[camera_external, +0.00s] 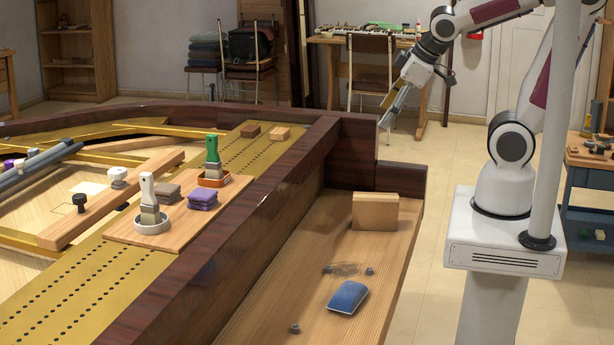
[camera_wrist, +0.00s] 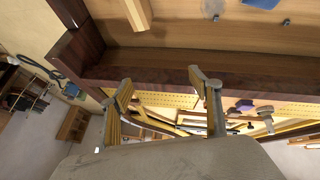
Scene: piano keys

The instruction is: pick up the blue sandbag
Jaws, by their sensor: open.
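The blue sandbag (camera_external: 347,297) lies flat on the light wooden key bed (camera_external: 375,245) of the opened piano, toward the front. In the wrist view the blue sandbag (camera_wrist: 261,4) shows only partly, cut off by the top edge. My gripper (camera_external: 386,122) is up at the far end of the piano case, well behind the sandbag and apart from it. In the wrist view my gripper (camera_wrist: 158,80) has its two fingers spread wide with nothing between them.
A wooden block (camera_external: 375,211) stands on the key bed behind the sandbag. Small grey pieces (camera_external: 294,328) lie near the sandbag. A dark wooden rail (camera_external: 270,205) walls the left side.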

